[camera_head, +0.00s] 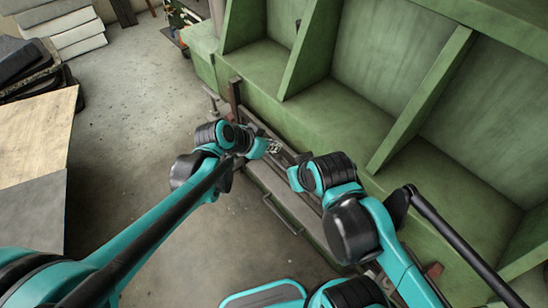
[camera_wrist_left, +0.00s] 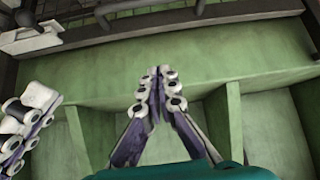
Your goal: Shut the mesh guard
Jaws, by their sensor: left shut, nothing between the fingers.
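The guard appears as a long grey framed panel (camera_head: 262,178) low along the front of the green machine, with a bar handle (camera_head: 283,214) on its near side. Both arms cover much of it, and mesh is hard to make out. In the left wrist view, a dark frame edge (camera_wrist_left: 120,32) and a bar handle (camera_wrist_left: 150,6) cross the top. My left gripper (camera_head: 274,148) is over the panel beside the machine; its fingers (camera_wrist_left: 160,82) are together and empty, apart from the handle. My right gripper (camera_wrist_left: 28,118) shows partly at the left wrist view's left edge; its fingertips are unclear.
The green machine (camera_head: 340,125) has upright ribs and open bays on the right. Bare concrete floor (camera_head: 130,130) is free on the left. Pale stacked slabs (camera_head: 62,25), dark stacked pieces (camera_head: 30,70) and a board (camera_head: 35,135) stand at the far left.

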